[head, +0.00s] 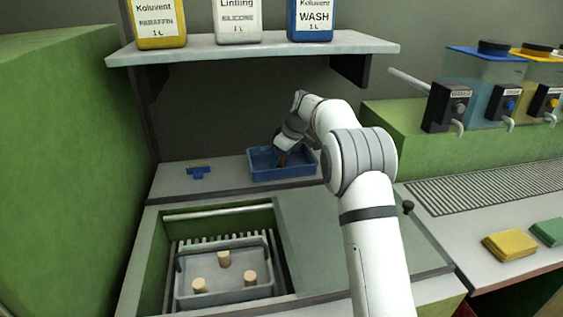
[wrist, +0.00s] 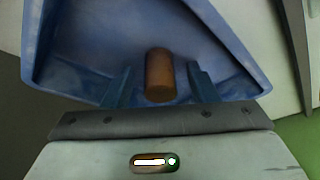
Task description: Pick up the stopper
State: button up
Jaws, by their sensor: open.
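A brown cork stopper (wrist: 160,75) lies in the blue tray (wrist: 75,45), between the two fingers of my gripper (wrist: 159,84) in the wrist view. The fingers are open, with a gap on each side of the stopper. In the head view, my gripper (head: 281,158) reaches down into the blue tray (head: 262,176) on the back ledge. The stopper is only a small brown patch there, partly hidden by my gripper.
A small blue item (head: 199,173) lies left of the blue tray. A shelf (head: 250,47) with bottles hangs above. Dispensers (head: 447,106) and folded cloths (head: 510,245) are at right.

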jog(key=shift+r, duration=0.15)
jog(key=shift+c, duration=0.2)
jog(key=c, duration=1)
jog(key=shift+r, duration=0.1)
